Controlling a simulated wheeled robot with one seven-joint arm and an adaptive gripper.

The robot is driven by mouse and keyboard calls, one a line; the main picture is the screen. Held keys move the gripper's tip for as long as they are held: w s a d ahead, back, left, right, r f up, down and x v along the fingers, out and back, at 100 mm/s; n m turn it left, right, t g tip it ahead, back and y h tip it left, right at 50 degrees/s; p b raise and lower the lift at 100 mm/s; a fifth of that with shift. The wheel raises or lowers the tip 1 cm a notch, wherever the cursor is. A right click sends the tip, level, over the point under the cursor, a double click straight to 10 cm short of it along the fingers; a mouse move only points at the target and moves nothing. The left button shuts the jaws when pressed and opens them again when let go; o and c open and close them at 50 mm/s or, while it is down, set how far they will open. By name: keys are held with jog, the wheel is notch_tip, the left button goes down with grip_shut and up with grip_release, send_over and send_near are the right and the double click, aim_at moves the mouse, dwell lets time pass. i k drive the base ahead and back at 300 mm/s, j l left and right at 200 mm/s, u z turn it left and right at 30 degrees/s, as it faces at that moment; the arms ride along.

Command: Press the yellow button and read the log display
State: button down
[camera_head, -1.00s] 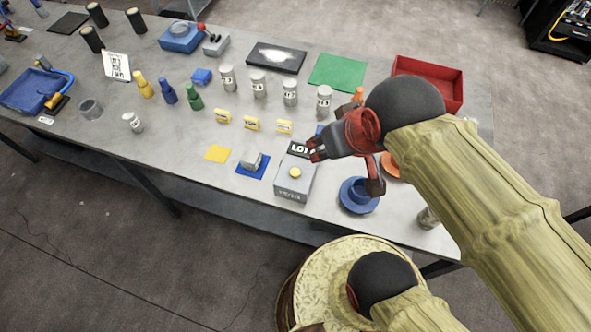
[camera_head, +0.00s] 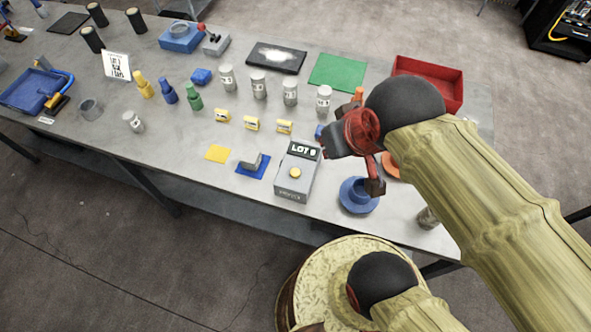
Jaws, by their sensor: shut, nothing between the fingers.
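The yellow button (camera_head: 295,173) sits on top of a grey box (camera_head: 291,188) near the table's front edge. A black display (camera_head: 304,150) at the back of this box is uncovered and shows white text reading "LOT" and a character that looks like 0 or 8; it is too small to be sure. My gripper (camera_head: 328,149), red and dark, is shut and empty. It is just right of the display, apart from the button, and nothing covers the button.
Yellow tags (camera_head: 252,124) and numbered canisters (camera_head: 258,86) stand behind. A red tray (camera_head: 443,72) is at the back right.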

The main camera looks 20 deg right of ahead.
aim_at(294, 172)
jog(key=j+z, duration=0.1)
jog(key=z, duration=1.7)
jog(key=k+j, duration=0.9)
jog(key=k, duration=0.05)
